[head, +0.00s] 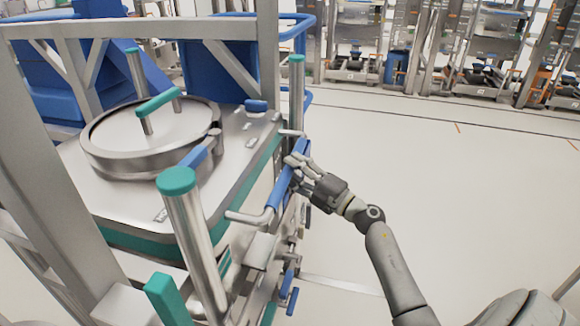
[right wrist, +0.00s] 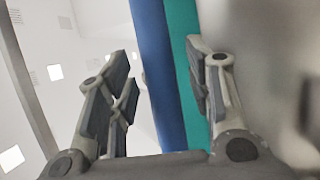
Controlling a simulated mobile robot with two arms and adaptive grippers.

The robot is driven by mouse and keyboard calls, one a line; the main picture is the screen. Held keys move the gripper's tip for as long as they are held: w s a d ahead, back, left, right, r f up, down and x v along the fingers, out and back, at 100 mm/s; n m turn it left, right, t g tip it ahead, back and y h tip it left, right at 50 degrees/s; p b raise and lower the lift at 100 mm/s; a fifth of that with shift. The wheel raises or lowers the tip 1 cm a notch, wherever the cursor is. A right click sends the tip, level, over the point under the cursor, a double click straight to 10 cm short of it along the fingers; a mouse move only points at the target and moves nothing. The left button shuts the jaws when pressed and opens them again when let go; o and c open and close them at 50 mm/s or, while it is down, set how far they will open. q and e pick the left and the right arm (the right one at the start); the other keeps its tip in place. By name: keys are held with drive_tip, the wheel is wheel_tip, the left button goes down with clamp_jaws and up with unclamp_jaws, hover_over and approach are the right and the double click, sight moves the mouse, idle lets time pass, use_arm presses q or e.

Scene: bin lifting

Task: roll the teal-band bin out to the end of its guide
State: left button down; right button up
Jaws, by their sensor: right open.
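The teal-band bin (head: 225,185) is a steel box with a teal stripe under its top edge and a round lid (head: 140,120) with a teal handle. It stands at the left of the head view, inside a grey frame. A blue bar handle (head: 282,186) is on its right side. My right gripper (head: 298,170) is open at the upper part of this handle. In the right wrist view the blue bar (right wrist: 158,75) runs between the open fingers, with the teal strip (right wrist: 186,90) beside it. Contact cannot be told. My left gripper is not in view.
Teal-capped posts (head: 195,235) stand at the bin's corners. A grey upright (head: 45,150) of the frame crosses the left. Open pale floor (head: 460,190) lies to the right. Racks (head: 480,50) stand along the back.

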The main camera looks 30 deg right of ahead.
drive_tip(key=shift+x, duration=0.8)
drive_tip(key=shift+c, duration=0.3)
clamp_jaws()
